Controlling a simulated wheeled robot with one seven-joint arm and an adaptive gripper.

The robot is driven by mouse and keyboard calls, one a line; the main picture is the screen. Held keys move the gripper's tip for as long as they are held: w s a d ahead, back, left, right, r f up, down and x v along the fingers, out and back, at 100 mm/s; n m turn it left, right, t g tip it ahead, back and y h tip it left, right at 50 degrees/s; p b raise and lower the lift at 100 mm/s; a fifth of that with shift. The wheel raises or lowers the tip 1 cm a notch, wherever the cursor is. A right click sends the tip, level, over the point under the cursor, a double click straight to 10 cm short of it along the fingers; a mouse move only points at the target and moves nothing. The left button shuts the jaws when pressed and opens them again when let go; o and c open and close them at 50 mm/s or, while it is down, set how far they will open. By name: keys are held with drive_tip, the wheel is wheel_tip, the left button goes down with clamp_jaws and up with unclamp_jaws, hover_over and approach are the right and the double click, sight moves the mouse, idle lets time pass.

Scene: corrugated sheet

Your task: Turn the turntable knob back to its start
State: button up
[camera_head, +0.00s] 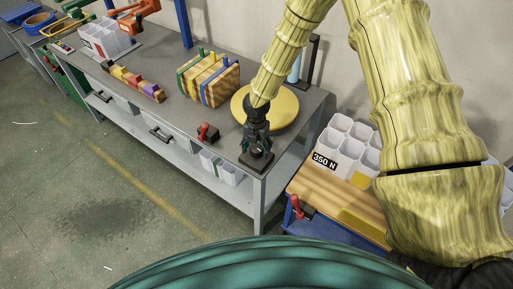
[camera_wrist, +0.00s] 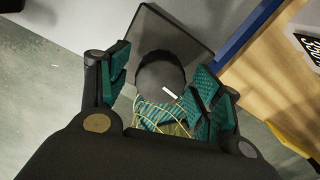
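The turntable is a yellow disc (camera_head: 282,108) on the grey bench's right end in the head view. At the front bench corner is a dark square plate (camera_head: 258,163). In the wrist view a dark round knob (camera_wrist: 158,72) with a short white mark (camera_wrist: 169,93) sits on this plate (camera_wrist: 180,40). The white mark is on the knob's lower right part. My gripper (camera_head: 257,145) points down over the plate. In the wrist view its teal-padded fingers (camera_wrist: 160,82) stand apart on either side of the knob, with visible gaps. The knob's lower part is partly hidden.
A red-handled clamp (camera_head: 208,132) stands left of my gripper. Clamped wooden boards (camera_head: 208,82) and coloured blocks (camera_head: 136,83) lie farther left. White bins (camera_head: 350,140) stand on a wooden-topped cart (camera_head: 335,198) at right. The floor left of the bench is clear.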

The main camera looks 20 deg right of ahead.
sight(256, 148)
drive_tip(key=shift+r, duration=0.1)
wheel_tip(256, 148, up, 12)
idle(0.8)
